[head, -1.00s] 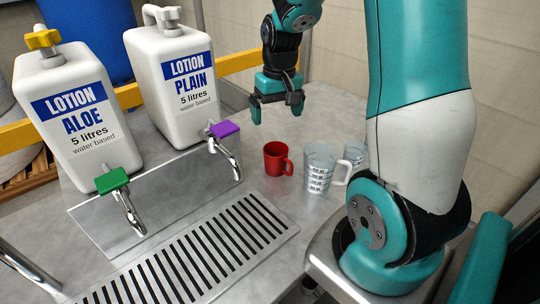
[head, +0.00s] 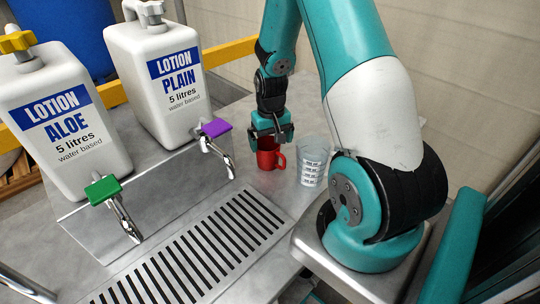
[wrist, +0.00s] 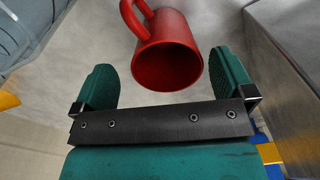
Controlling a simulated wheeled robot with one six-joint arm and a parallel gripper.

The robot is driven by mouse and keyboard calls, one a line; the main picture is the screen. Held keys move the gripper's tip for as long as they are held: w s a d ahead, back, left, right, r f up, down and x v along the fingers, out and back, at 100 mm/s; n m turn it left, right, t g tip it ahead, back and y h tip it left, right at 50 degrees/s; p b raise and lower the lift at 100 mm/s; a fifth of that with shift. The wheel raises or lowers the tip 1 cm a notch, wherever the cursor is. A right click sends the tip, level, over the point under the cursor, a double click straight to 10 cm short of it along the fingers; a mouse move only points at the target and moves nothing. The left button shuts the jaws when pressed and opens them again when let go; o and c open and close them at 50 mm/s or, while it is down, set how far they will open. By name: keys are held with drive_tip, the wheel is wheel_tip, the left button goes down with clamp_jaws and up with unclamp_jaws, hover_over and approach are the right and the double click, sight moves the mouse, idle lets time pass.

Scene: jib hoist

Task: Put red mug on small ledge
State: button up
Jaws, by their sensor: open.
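The red mug (head: 266,160) stands on the metal worktop, just right of the dispenser stand, with its handle to the right. My gripper (head: 269,138) is open and points down directly above it, its fingers overlapping the mug's top in the head view. In the wrist view the mug (wrist: 180,28) appears upper centre, its dark red opening facing the camera and its handle at upper left. The two green fingers (wrist: 164,80) are spread on either side of the mug's near rim. I cannot make out for sure which surface is the small ledge.
A clear measuring jug (head: 312,168) stands close to the mug's right. The metal dispenser stand (head: 150,190) carries two lotion bottles, plain (head: 165,90) and aloe (head: 62,125). A purple-handled tap (head: 216,130) juts out left of the mug. A slotted drip tray (head: 200,250) lies in front.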

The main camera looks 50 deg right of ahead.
sight(272, 156)
drive_tip(key=f, duration=0.3)
drive_tip(key=f+p, duration=0.1)
drive_tip(key=f, duration=0.1)
drive_tip(key=shift+w+a, duration=0.15)
drive_tip(key=shift+w, duration=0.15)
drive_tip(key=c, duration=1)
drive_tip(key=shift+r, duration=0.15)
